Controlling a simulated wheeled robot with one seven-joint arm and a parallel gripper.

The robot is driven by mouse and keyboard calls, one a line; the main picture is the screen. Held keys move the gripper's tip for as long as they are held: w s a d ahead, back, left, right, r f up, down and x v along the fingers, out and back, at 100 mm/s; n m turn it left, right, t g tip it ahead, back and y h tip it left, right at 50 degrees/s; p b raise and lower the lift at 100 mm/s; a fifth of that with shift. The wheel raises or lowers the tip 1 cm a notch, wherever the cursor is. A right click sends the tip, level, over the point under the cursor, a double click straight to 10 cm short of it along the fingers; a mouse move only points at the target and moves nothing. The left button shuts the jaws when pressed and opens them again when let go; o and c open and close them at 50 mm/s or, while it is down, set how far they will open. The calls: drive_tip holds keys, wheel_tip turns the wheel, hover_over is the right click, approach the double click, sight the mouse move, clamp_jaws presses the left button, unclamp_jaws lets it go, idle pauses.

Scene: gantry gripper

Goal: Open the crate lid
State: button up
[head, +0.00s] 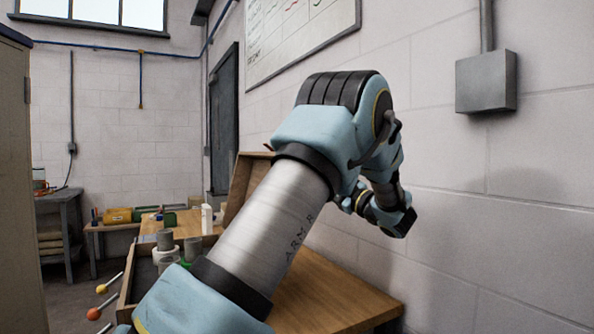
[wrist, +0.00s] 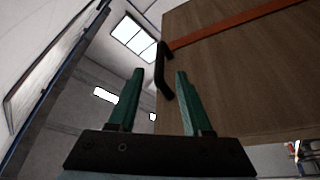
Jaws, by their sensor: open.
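The crate (head: 127,286) is a wooden box on the table at lower left of the head view, largely hidden behind my arm. Its lid (head: 243,186) stands raised at a tilt behind my arm, with only part showing. In the wrist view the brown wooden lid (wrist: 235,75) fills the upper right, with a reddish-brown strip across it. A black bar handle (wrist: 161,72) sticks out at its left edge. My gripper (wrist: 160,73) is open; the handle appears between its green fingertips. I cannot tell whether they touch it. In the head view my fingers are hidden.
Grey cylinders (head: 166,250) stand at the crate. The wooden tabletop (head: 335,292) is bare at right. A pale wall (head: 530,210) with a grey box (head: 486,82) rises close on the right. A tall cabinet (head: 18,170) stands at left; a bench (head: 108,227) is behind.

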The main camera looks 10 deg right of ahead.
drive_tip(key=p+x, duration=0.3)
drive_tip(key=x, duration=0.6)
drive_tip(key=shift+w+a, duration=0.15)
clamp_jaws()
drive_tip(key=shift+f, duration=0.1)
idle(1.0)
